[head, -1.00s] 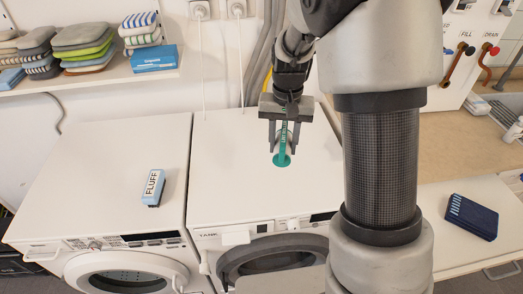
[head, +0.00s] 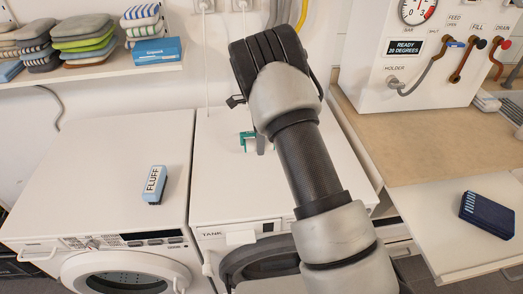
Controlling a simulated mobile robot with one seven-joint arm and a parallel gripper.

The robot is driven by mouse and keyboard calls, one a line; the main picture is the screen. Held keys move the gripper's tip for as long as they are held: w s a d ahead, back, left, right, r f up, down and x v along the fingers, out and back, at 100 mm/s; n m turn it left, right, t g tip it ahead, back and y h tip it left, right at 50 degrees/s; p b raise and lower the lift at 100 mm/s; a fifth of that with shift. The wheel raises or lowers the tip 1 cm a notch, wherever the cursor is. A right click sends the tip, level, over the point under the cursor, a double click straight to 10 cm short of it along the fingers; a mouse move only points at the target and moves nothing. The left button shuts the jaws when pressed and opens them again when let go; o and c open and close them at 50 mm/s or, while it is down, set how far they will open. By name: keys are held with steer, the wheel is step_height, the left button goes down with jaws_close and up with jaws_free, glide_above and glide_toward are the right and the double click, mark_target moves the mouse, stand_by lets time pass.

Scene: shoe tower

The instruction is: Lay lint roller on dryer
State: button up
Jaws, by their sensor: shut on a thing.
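The lint roller (head: 246,135), a teal thing as far as it shows, is over the top of the right-hand white front-loading machine (head: 225,190). My gripper (head: 257,147) is shut on it. My arm hides most of the gripper and much of the roller. I cannot tell whether the roller touches the machine top. A second white front-loading machine (head: 95,195) stands close on the left. The right machine's front reads "TANK"; I cannot tell from the lettering which one is the dryer.
A blue-and-white block marked FLUFF (head: 154,185) lies on the left machine. A shelf (head: 95,77) with folded cloths and a blue box (head: 153,51) is behind. A dark blue pad (head: 487,214) lies on the right counter. A gauge panel (head: 420,55) stands at the back right.

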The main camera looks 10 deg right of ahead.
steer(key=shift+f, duration=2.1)
steer(key=shift+f, duration=0.25)
steer(key=o, duration=0.9)
steer(key=shift+r, duration=0.1)
steer(key=shift+o, duration=0.2)
steer(key=shift+r, duration=0.1)
